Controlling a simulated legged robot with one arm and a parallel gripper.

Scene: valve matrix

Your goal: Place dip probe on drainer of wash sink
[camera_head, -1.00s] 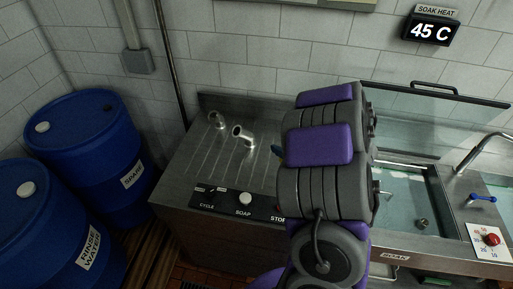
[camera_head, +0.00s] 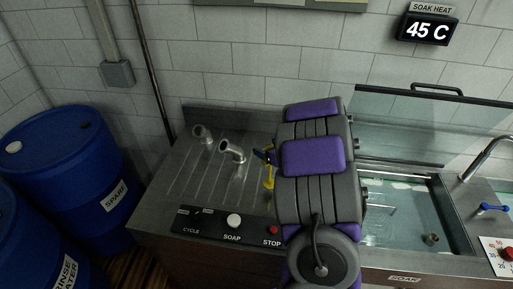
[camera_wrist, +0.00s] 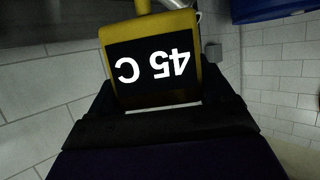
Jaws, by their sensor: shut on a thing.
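The dip probe has a yellow body with a black "45 C" display (camera_wrist: 153,68), upside down in the wrist view. My gripper (camera_wrist: 160,104) is shut on it. In the head view a yellow part of the probe (camera_head: 269,178) shows just left of my purple and grey arm, which hides the rest of it and most of the gripper. The drainer (camera_head: 185,178) is the grooved steel top at the left of the wash sink. The probe appears near the drainer's right side; whether it touches the steel is not clear. The water-filled soak basin (camera_head: 400,225) is right of my arm.
Two bent metal spouts (camera_head: 233,152) stand at the back of the drainer. A control strip (camera_head: 205,226) with soap and stop buttons runs along its front. Blue barrels (camera_head: 75,165) stand at the left. A glass lid (camera_head: 420,125) rises behind the basin. The drainer's left part is clear.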

